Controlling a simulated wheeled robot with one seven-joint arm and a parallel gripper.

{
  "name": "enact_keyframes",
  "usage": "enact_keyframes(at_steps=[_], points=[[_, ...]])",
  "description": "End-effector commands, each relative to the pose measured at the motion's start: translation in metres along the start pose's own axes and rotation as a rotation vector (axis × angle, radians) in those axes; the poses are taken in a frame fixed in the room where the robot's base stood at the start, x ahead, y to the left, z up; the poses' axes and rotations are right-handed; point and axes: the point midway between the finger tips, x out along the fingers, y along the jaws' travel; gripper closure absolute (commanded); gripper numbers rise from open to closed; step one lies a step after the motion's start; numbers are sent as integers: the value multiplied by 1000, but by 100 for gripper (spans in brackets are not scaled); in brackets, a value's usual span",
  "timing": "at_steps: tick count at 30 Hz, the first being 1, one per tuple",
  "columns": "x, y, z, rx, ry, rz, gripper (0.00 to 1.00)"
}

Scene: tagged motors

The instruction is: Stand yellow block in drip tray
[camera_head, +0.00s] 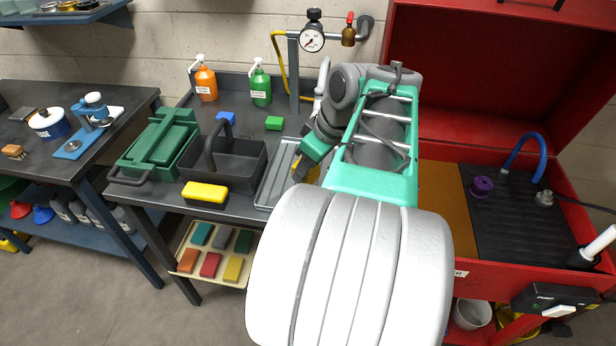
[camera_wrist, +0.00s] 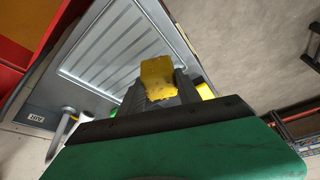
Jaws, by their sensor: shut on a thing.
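The yellow block (camera_wrist: 157,76) is between the grey fingers of my gripper (camera_wrist: 158,92) in the wrist view. My gripper is shut on it. The drip tray (camera_wrist: 100,48) is a grey ribbed metal tray, beside and behind the block in that view. I cannot tell whether the block touches it. In the head view the drip tray (camera_head: 271,184) lies on the dark bench, partly hidden by my arm. Only a sliver of yellow shows by my gripper there; the fingers are mostly hidden.
A black carrier (camera_head: 238,178) with a handle stands left of the tray, with a yellow-and-black block (camera_head: 205,193) in front of it. A green toolbox (camera_head: 158,145) is farther left. An open red cabinet (camera_head: 570,203) is on the right.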

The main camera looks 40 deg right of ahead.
Motion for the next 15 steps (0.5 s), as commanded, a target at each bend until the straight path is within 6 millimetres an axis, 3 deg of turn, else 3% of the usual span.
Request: enact_keyframes(at_steps=[3, 6, 15], points=[[-15, 16, 23, -19, 1, -7, 100], [-18, 21, 28, -34, 2, -14, 100], [30, 66, -10, -38, 1, -19, 100]])
